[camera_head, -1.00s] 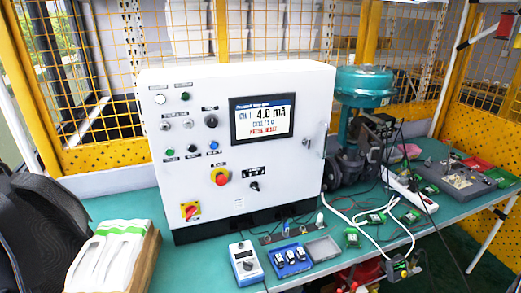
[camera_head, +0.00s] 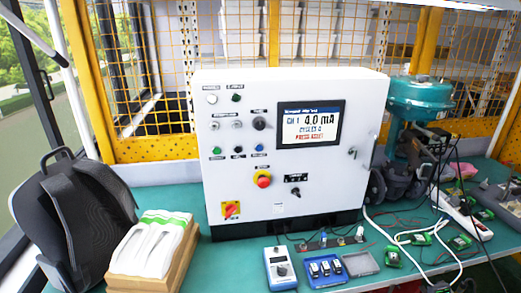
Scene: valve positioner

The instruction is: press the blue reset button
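The white control cabinet (camera_head: 335,180) stands upright on the green bench, facing me. The small blue button (camera_head: 258,147) is on its front panel, below the selector knob (camera_head: 259,124) and left of the screen. A black button (camera_head: 238,149) and a green button (camera_head: 217,150) sit in the same row to its left. The screen (camera_head: 309,123) reads CH 1 4.0 mA, with a red line of text at its bottom. Neither of my grippers shows in the head view, and nothing covers the blue button.
A red emergency stop (camera_head: 263,180) is below the button row. A blue meter (camera_head: 280,268) and a blue tray (camera_head: 325,271) lie before the cabinet. A box of white packets (camera_head: 152,247) and a black backpack (camera_head: 70,215) are at left. A teal valve actuator (camera_head: 420,97) stands at right.

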